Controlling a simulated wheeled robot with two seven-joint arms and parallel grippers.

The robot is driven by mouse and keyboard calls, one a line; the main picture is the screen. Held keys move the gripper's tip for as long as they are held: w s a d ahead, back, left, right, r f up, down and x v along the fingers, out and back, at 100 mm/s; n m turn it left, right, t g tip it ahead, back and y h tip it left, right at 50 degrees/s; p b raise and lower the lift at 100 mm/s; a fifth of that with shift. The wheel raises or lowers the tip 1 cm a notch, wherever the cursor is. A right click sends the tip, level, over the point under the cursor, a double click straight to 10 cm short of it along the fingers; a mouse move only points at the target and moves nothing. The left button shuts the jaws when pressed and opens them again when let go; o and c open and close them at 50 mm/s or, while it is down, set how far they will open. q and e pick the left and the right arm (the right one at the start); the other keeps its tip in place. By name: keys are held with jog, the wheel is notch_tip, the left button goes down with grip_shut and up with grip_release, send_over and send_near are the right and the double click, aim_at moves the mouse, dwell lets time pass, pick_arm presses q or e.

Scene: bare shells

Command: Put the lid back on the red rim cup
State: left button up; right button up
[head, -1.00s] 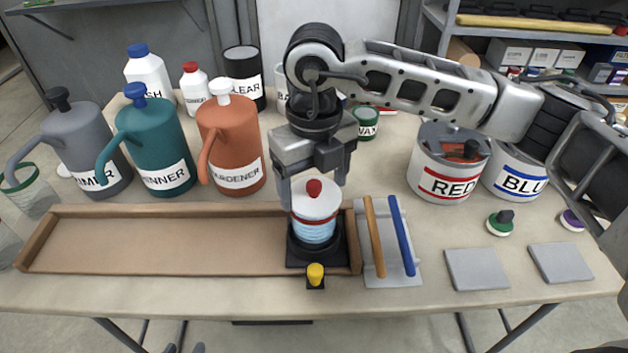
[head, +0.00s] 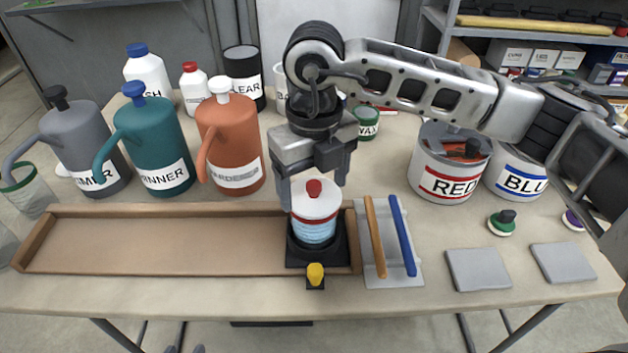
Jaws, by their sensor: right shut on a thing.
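The red rim cup (head: 314,232) is clear with pale blue bands and a red rim. It stands upright on a black square base (head: 335,258) at the right end of the wooden tray. The white lid (head: 314,206) with a red knob is at the top of the cup, level and over the rim. Any small gap between lid and rim is too fine to tell. My right gripper (head: 314,196) points down from above, its fingers on either side of the lid, shut on it. My left gripper is not in view.
The long wooden tray (head: 150,209) is otherwise empty. A yellow knob (head: 315,273) stands in front of the base. A grey board with brown and blue rods (head: 402,235) lies to the right. Several cans, bottles and jugs (head: 232,145) stand behind.

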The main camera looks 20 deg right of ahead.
dwell(0.8)
jog(key=o, duration=1)
jog(key=shift+r+p, duration=1.8)
jog(key=shift+r, duration=1.75)
